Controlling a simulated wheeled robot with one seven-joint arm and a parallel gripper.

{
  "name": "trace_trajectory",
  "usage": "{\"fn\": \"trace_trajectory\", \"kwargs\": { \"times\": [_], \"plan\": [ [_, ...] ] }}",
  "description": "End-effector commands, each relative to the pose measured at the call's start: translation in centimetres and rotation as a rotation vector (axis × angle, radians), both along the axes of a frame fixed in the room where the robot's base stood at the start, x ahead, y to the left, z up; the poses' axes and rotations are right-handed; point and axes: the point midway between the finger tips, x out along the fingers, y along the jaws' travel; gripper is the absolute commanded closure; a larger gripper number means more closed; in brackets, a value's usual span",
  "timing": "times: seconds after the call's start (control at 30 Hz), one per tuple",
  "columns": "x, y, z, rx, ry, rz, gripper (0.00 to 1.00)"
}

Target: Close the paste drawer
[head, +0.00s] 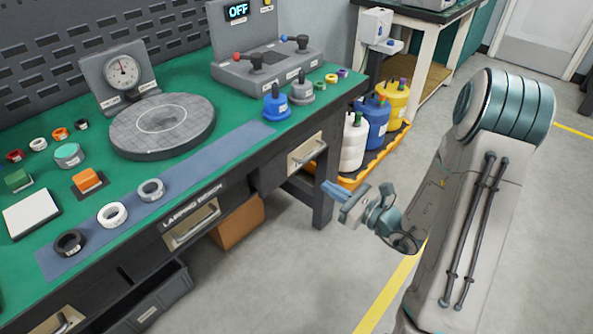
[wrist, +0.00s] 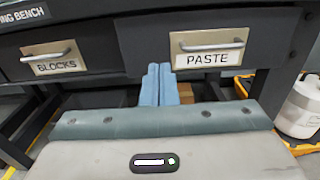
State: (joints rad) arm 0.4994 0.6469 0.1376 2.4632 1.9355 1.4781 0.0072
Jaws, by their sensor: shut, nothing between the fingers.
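The paste drawer (wrist: 206,62) is in the upper right of the wrist view, with a PASTE label and a metal bar handle on a cream plate. Its dark front stands out from the bench, nearer to me than the blocks drawer front. In the head view the paste drawer (head: 292,160) is at the right end of the bench. My gripper (head: 333,189) is shut and empty, in front of the bench and to the right of the drawer in that view. In the wrist view its blue fingers (wrist: 158,82) are together, left of the PASTE label, apart from the handle.
The blocks drawer (wrist: 52,62) is to the left in the wrist view. A bench leg (head: 323,195) stands below the paste drawer. A yellow tray (head: 349,183) with several bottles is beyond it. The floor in front is clear.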

Motion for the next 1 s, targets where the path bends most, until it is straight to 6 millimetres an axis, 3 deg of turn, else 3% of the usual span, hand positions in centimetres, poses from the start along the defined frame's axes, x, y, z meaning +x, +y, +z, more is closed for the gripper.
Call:
{"fn": "trace_trajectory", "kwargs": {
  "times": [0.17, 0.7, 1.0],
  "plan": [
    [1.1, 1.3, 0.0, 0.000, -0.007, 0.000, 1.00],
    [8.3, 8.9, -0.1, 0.000, -0.004, 0.000, 1.00],
    [9.5, 10.2, 0.0, -0.001, -0.004, -0.002, 1.00]
  ]
}}
